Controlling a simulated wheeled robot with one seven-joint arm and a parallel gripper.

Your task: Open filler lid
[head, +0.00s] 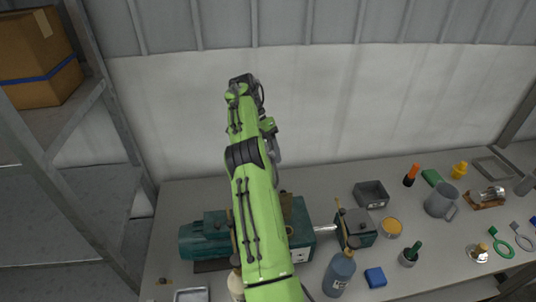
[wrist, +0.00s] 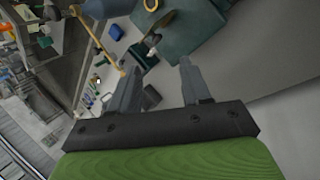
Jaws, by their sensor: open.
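My gripper (wrist: 158,64) is open in the wrist view, with its two grey fingers apart and nothing between them. Beyond the fingertips is a teal machine housing (wrist: 208,22), with a small brownish, flap-like part (wrist: 157,24) at its edge; I cannot tell whether this is the filler lid. In the head view, the teal machine (head: 205,238) lies on the bench, partly hidden behind my green arm. A brownish part (head: 288,203) shows just right of the arm. My gripper is hidden there. No lid can be made out clearly.
A smaller teal box (head: 358,228) sits right of the machine, joined by a shaft (head: 325,229). A shelf frame (head: 60,190) stands left.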

